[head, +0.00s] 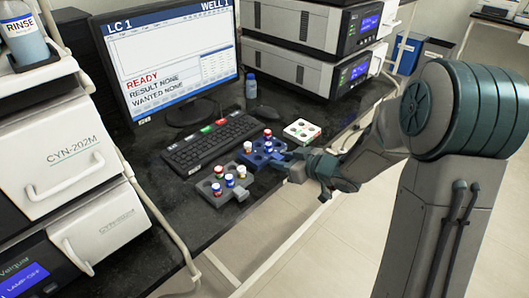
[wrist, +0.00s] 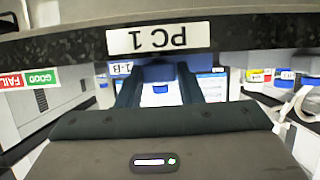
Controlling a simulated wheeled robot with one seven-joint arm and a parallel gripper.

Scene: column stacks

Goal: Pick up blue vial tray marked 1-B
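The blue vial tray (head: 257,160) stands on the dark bench in front of the keyboard, with red- and blue-capped vials in it. A 1-B label (wrist: 122,68) shows upside down in the wrist view, beside a finger. My gripper (head: 291,157) is at the tray's right side, low over the bench edge. In the wrist view my two dark fingers (wrist: 158,78) stand apart, on either side of a blue part of the tray (wrist: 159,73). I cannot tell whether they press on it. The tray appears to rest on the bench.
A grey tray (head: 212,196) with vials is close on the left, and a white-and-green tray (head: 301,131) is behind to the right. The keyboard (head: 213,141), monitor (head: 170,57) and a blue bottle (head: 251,88) stand behind. The bench edge carries a PC 1 label (wrist: 159,38).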

